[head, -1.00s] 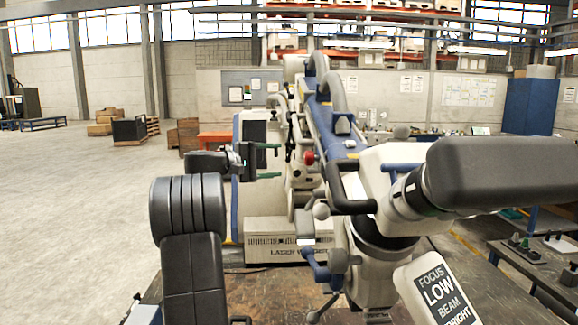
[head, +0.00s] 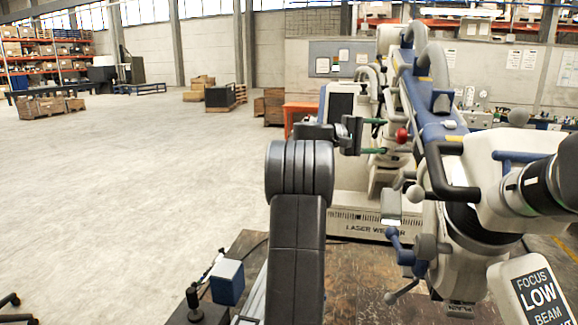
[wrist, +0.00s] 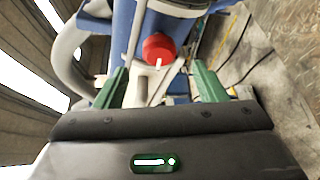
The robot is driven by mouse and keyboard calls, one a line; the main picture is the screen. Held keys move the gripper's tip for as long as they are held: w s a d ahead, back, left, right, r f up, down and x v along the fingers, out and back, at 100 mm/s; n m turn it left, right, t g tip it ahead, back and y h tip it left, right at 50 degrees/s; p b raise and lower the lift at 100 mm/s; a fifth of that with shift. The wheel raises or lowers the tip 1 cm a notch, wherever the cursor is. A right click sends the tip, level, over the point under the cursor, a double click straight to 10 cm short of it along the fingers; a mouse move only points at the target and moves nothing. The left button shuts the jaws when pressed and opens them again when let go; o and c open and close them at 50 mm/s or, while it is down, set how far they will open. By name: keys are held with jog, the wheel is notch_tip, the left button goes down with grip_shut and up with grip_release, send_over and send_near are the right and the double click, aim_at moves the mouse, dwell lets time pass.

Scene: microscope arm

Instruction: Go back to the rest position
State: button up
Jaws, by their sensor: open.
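The microscope arm (head: 428,110), white and blue with black handles, stands on the right in the head view, over the worktable. A red knob (head: 402,135) is on its left side. My gripper (head: 384,136) is open, its two green fingers pointing right towards the knob. In the wrist view the red knob (wrist: 158,47) shows ahead, between the directions of the two green fingers of my gripper (wrist: 161,78). Nothing is seen held. Whether the fingertips touch anything cannot be told.
A white laser welder (head: 350,206) stands behind my gripper. A blue box (head: 227,282) sits at the left end of the dark worktable (head: 349,275). A sign panel (head: 535,292) hangs at the lower right. Open floor (head: 130,180) lies to the left.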

aim_at(397, 136)
jog(key=d, duration=0.2)
jog(key=d+p, duration=0.1)
jog(key=d, duration=0.2)
jog(key=w+d+p, duration=0.1)
jog(key=d, duration=0.2)
jog(key=shift+f, duration=0.1)
jog(key=shift+a+f, duration=0.1)
jog(key=shift+f, duration=0.05)
jog(key=shift+a, duration=0.1)
jog(key=shift+r, duration=0.2)
